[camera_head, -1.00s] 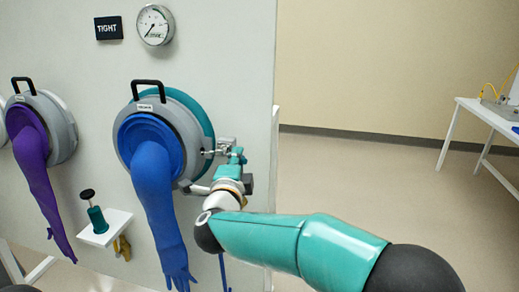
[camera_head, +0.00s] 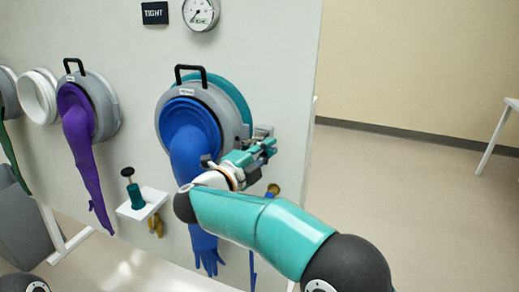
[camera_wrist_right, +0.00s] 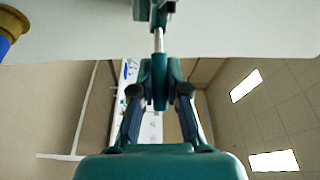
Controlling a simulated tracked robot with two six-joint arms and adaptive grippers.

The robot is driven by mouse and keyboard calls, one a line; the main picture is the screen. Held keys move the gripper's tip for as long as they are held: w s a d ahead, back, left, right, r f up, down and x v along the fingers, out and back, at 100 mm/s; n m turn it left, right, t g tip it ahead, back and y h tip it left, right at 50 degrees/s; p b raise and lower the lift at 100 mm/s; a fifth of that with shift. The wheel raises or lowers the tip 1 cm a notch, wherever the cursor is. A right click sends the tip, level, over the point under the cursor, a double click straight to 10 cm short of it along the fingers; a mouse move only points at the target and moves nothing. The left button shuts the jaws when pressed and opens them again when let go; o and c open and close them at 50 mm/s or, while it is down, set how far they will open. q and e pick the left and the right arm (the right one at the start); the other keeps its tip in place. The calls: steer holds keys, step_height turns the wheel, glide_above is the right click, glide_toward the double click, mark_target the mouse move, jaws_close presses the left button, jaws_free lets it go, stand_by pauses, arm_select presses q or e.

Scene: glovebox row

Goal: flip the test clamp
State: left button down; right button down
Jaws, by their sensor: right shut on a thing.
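The test clamp (camera_head: 263,131) appears as a small grey metal piece on the wall, at the right edge of the blue-gloved port (camera_head: 172,112). My right gripper (camera_head: 262,151) is at this spot and hides most of it. In the right wrist view my right gripper (camera_wrist_right: 159,84) is shut on the clamp's end, and a metal rod (camera_wrist_right: 158,40) runs from the fingertips to a dark bracket on the pale wall. The clamp's exact angle is hard to tell. My left gripper is not in view.
The blue glove (camera_head: 190,150) hangs beside my right forearm. A brass-coloured knob (camera_head: 273,190) sits just below the gripper. A gauge (camera_head: 201,12) and a "TIGHT" sign (camera_head: 155,13) are above.

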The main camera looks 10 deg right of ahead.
steer(key=shift+f, duration=0.15)
steer(key=c, duration=1.2)
jaws_free()
steer(key=shift+w, duration=0.25)
steer(key=shift+o, duration=0.2)
steer(key=shift+s, duration=0.15)
steer(key=shift+a, duration=0.15)
steer(key=v, duration=0.7)
steer(key=shift+s, duration=0.15)
steer(key=shift+a, duration=0.1)
